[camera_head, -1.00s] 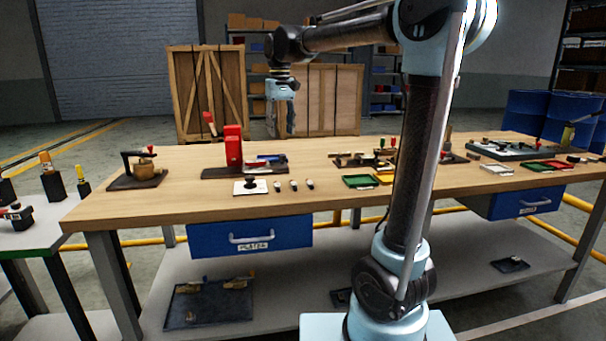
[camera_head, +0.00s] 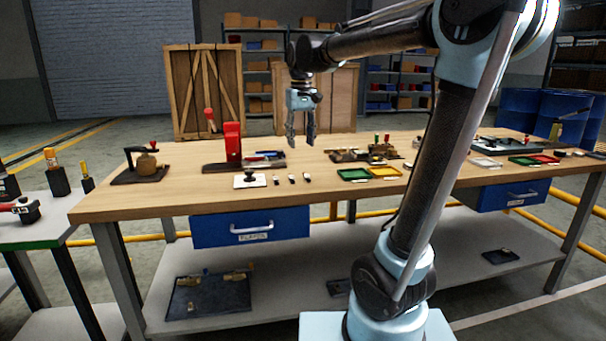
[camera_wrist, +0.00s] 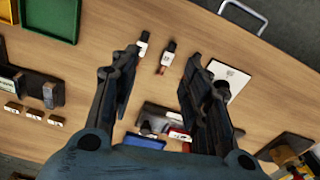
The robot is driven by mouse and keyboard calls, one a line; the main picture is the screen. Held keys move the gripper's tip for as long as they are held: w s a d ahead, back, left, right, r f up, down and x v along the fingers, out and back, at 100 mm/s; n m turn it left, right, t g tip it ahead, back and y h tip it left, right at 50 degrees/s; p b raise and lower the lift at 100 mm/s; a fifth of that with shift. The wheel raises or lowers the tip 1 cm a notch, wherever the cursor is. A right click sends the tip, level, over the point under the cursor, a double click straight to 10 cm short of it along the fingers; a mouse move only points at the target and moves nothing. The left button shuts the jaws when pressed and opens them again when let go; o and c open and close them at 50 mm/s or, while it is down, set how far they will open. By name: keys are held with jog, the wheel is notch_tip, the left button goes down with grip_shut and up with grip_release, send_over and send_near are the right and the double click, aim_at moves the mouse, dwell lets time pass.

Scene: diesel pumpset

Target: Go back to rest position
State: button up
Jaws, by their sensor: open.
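My gripper (camera_head: 301,138) hangs above the middle of the wooden workbench (camera_head: 330,197), fingers pointing down. Its two dark fingers are spread apart with nothing held between them. In the wrist view my gripper (camera_wrist: 158,95) looks down at the bench, and small white-labelled pieces (camera_wrist: 168,56) lie below the gap between the fingers. My arm rises from its base in front of the bench and bends over it from the right.
A red block fixture (camera_head: 232,143) stands left of my gripper, and a brown part on a dark base (camera_head: 140,174) is further left. Green (camera_head: 354,175) and yellow trays lie to the right. Blue drawers (camera_head: 251,228) hang under the bench top. The air around my gripper is clear.

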jog(key=s+d+f+m+t, duration=0.1)
jog(key=s+d+f+m, duration=0.1)
jog(key=s+d+f, duration=0.7)
jog(key=s+d+f+m, duration=0.1)
jog(key=s+d+f, duration=0.9)
jog(key=f, duration=0.7)
jog(key=s, duration=0.3)
jog(key=shift+s+d+m+t, duration=0.3)
jog(key=shift+s+m+t, duration=0.05)
jog(key=shift+m+t, duration=0.05)
jog(key=shift+w+f, duration=0.2)
jog(key=shift+w, duration=0.25)
